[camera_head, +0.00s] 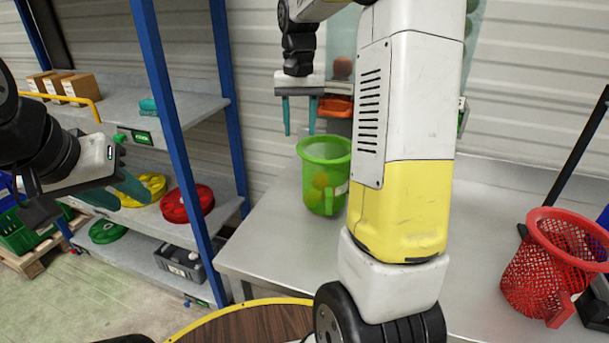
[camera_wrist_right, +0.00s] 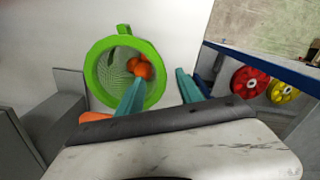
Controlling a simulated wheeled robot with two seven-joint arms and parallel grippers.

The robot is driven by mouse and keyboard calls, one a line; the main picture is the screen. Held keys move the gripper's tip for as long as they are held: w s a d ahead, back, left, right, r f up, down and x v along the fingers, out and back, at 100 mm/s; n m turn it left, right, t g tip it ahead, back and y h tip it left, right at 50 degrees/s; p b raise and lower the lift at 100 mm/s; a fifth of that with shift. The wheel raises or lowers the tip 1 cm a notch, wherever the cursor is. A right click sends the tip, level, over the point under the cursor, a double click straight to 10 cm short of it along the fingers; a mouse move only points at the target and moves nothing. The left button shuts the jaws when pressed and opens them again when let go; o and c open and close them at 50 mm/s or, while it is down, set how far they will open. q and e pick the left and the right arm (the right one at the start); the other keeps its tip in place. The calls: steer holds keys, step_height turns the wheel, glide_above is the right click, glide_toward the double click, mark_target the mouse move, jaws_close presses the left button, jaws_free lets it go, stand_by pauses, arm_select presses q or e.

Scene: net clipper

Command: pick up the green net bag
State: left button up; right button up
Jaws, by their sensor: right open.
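The green net bag (camera_head: 312,150) looks like an upright green mesh basket and stands on the grey table beside my right arm. It holds orange round items, and its open green rim (camera_wrist_right: 92,72) and side loop show in the right wrist view. My right gripper (camera_head: 300,118) is above the bag and slightly left of it in the head view, fingers pointing down, open and empty. In the wrist view, one finger of my right gripper (camera_wrist_right: 159,88) overlaps the bag's opening. My left gripper (camera_head: 122,193) is far left in front of the shelves, its finger gap unclear.
A red mesh basket (camera_head: 530,275) stands at the table's right. Blue-posted shelves (camera_head: 178,150) at left hold a red disc (camera_head: 187,203), a yellow disc and boxes. An orange object (camera_head: 336,106) is behind the right gripper. The table's left front (camera_head: 270,245) is clear.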

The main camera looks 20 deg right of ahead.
mark_target(300, 149)
step_height(300, 149, down, 6)
steer(key=shift+r, duration=0.2)
jaws_close()
stand_by(1.4)
